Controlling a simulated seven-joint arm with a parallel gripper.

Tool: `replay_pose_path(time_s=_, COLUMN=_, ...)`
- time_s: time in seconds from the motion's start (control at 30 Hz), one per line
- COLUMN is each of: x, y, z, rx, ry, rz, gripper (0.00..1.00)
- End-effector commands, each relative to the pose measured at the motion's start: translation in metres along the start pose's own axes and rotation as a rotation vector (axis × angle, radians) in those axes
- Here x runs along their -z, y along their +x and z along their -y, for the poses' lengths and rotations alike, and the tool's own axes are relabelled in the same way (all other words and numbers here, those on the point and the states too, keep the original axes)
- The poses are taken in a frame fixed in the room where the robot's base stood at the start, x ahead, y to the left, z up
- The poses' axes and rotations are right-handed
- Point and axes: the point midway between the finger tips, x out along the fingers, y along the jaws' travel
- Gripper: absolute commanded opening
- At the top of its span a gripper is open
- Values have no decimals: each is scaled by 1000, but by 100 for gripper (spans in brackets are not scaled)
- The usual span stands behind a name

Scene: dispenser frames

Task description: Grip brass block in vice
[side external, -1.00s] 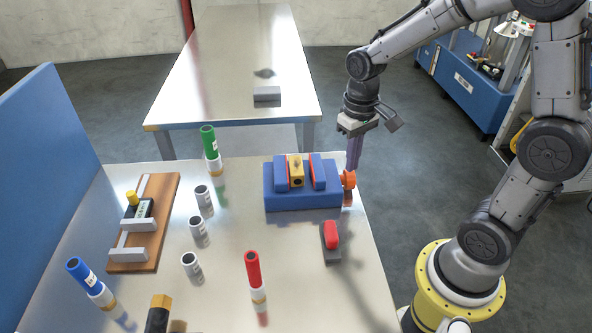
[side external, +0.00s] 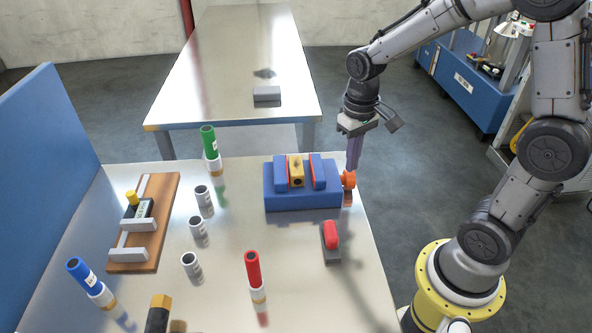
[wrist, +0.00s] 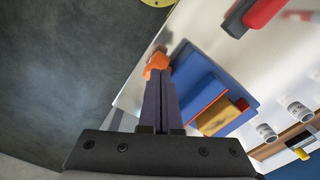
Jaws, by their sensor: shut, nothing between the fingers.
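The blue vice (side external: 302,200) stands at the right back of the near table, and it also shows in the wrist view (wrist: 193,75). The brass block (side external: 296,181) stands between its two blue jaws, and it shows in the wrist view (wrist: 224,117) too. A narrow gap seems to separate the block from the right jaw. The vice's orange knob (side external: 349,180) is on its right side. My gripper (side external: 353,168) is shut and empty, pointing down with its purple fingers at the knob. In the wrist view the fingertips (wrist: 157,78) overlap the knob; contact cannot be told.
A red-topped grey piece (side external: 331,238) lies in front of the vice. Red (side external: 254,270), green (side external: 209,143) and blue (side external: 84,275) tubes and several white cylinders stand left of it. A wooden fixture board (side external: 155,215) lies far left. The back table is mostly clear.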

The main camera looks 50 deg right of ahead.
Motion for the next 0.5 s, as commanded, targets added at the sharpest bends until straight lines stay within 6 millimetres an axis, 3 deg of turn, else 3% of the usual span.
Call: replay_pose_path(time_s=0.5, x=0, y=10, z=0, rx=0, ry=0, rz=1, gripper=0)
